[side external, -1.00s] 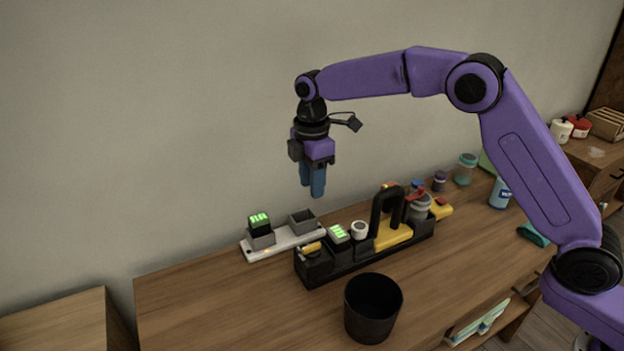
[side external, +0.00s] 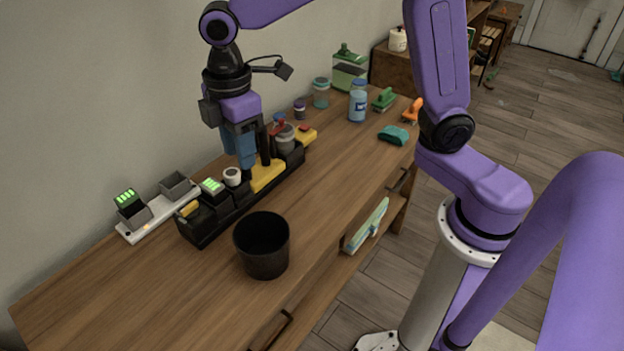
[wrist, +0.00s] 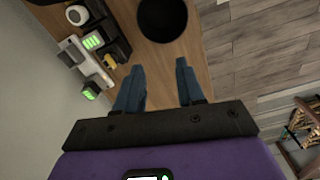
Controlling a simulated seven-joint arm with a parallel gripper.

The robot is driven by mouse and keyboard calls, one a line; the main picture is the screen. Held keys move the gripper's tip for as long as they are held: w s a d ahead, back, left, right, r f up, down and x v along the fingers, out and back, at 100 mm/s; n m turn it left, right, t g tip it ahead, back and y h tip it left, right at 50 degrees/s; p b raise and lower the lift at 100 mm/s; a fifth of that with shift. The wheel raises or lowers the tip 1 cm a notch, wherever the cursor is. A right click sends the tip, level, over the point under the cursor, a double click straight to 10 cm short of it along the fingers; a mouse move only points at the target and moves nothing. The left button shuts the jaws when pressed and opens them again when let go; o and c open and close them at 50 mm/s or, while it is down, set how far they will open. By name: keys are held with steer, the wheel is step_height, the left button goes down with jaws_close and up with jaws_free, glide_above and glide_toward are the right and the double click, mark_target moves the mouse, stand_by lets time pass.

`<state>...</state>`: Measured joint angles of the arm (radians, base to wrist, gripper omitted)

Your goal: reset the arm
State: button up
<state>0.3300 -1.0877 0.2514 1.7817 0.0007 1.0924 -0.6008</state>
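No contact with the caddy shows in the wrist view. The upper part of my arm is cut off by the top edge of the side view.
A dark bin (side external: 262,262) stands on the wooden counter (side external: 130,285). A pale charger (side external: 150,222) holds a green-lit battery (side external: 126,198) at left. A blue-labelled bottle (side external: 358,102), a teal item (side external: 394,135) and jars stand farther back. The front counter is mostly clear.

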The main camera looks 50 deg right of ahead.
steer(key=s+d+f+m, duration=0.1)
steer(key=s+d, duration=0.6)
steer(key=s, duration=0.4)
steer(key=s+d+f+m, duration=0.2)
steer(key=s+d, duration=0.5)
steer(key=s, duration=0.4)
steer(key=shift+d, duration=0.35)
